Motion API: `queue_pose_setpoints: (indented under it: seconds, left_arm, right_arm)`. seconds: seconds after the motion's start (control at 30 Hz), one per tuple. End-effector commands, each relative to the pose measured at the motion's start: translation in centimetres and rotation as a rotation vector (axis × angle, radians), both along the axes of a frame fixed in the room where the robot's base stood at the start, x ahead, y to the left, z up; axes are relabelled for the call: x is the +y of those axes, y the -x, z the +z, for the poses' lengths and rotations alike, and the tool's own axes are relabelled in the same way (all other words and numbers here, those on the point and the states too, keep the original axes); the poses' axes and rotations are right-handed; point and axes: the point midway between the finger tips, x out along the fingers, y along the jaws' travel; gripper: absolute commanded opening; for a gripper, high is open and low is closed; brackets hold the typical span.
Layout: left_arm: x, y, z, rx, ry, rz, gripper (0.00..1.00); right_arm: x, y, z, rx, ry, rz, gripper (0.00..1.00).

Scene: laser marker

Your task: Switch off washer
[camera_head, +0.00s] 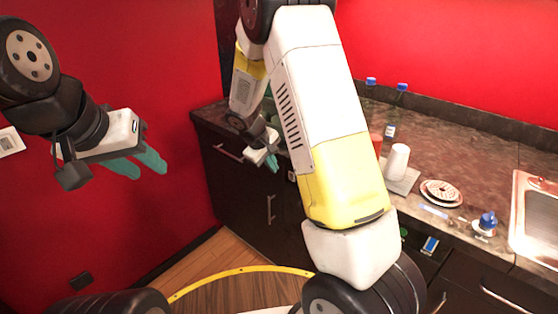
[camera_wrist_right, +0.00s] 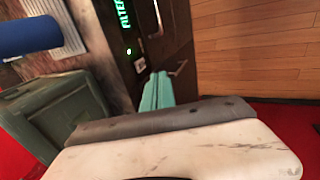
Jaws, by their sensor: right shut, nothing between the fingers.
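The counter (camera_head: 455,165) holds a white cup (camera_head: 397,162), plates (camera_head: 441,193), a blue-capped bottle (camera_head: 485,224) and a sink (camera_head: 520,215). In the wrist view, a grey-green box (camera_wrist_right: 60,110) and a blue cylinder (camera_wrist_right: 28,37) lie left. Wooden floor (camera_head: 235,262) is open below.

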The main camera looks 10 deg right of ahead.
Motion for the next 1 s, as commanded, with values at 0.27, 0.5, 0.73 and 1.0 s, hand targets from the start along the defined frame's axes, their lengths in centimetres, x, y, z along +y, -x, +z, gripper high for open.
queue_pose_setpoints:
  seconds: [0.27, 0.5, 0.73, 1.0]
  left_arm:
    - [0.0, 0.0, 0.0, -0.001, 0.000, 0.000, 0.36]
    - [0.0, 0.0, 0.0, 0.000, 0.000, 0.000, 0.36]
    - [0.0, 0.0, 0.0, 0.000, 0.000, 0.000, 0.36]
    - [0.0, 0.0, 0.0, 0.000, 0.000, 0.000, 0.36]
  right_arm:
    - [0.0, 0.0, 0.0, 0.000, 0.000, -0.001, 0.00]
    - [-0.8, -0.5, -2.1, 0.003, 0.001, -0.004, 0.00]
    - [-2.5, -1.8, -6.6, 0.004, 0.002, -0.003, 0.00]
    - [-5.1, -3.9, -8.7, -0.003, -0.002, -0.006, 0.00]
